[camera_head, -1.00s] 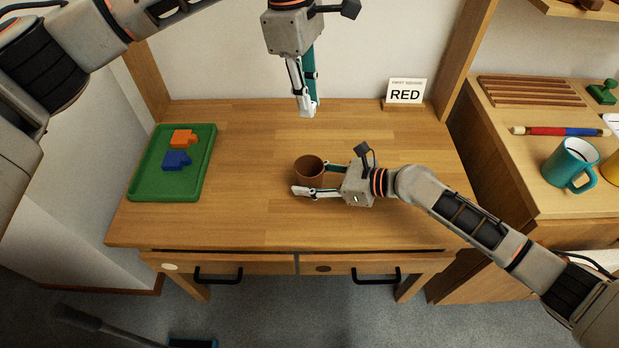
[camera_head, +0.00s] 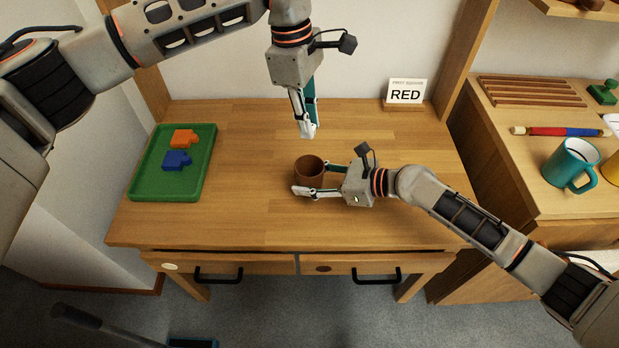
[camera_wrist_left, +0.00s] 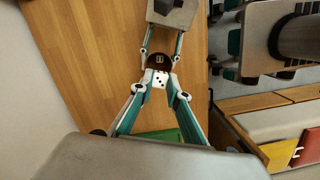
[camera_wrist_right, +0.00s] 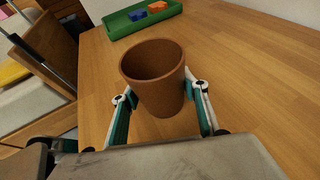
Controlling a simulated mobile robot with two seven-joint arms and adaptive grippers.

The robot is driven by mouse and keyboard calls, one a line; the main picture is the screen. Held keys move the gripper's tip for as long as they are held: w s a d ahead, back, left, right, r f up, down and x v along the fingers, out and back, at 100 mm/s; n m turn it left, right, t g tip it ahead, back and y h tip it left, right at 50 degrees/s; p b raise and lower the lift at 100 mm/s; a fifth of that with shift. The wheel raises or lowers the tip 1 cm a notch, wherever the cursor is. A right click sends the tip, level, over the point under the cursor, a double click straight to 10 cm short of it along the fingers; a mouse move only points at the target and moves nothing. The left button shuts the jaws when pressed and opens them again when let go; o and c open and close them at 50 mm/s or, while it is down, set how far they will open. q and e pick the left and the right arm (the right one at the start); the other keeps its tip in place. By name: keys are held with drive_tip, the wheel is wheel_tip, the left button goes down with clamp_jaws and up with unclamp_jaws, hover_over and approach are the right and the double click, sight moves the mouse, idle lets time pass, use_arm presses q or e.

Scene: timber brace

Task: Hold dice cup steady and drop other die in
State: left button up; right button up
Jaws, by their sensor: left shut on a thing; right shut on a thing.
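The brown dice cup (camera_head: 305,181) stands upright on the wooden table (camera_head: 240,215). My right gripper (camera_head: 314,180) is shut around its sides; the right wrist view shows the cup (camera_wrist_right: 160,90) between both fingers. My left gripper (camera_head: 308,134) points down, above and behind the cup in the head view. In the left wrist view, my left gripper is shut on a white die with black pips (camera_wrist_left: 158,80). The cup's dark opening (camera_wrist_left: 158,61) appears just beyond that die. A small pale mark shows inside the cup, too small to identify.
A green tray (camera_head: 143,190) with an orange piece (camera_head: 184,138) and a blue piece (camera_head: 176,160) lies at the left. A sign reading RED (camera_head: 405,92) stands at the back right. A teal mug (camera_head: 570,165) is on the side bench. The table around the cup is clear.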

use_arm(q)
wheel_tip(320, 180, down, 7)
idle(0.9)
drive_tip(key=shift+f, duration=0.1)
drive_tip(key=o, duration=0.8)
drive_tip(key=r, duration=0.4)
drive_tip(key=a+r, duration=0.1)
drive_tip(key=r, duration=0.7)
drive_tip(key=shift+w+a, duration=0.3)
drive_tip(key=shift+a, duration=0.05)
drive_tip(key=shift+f, duration=0.1)
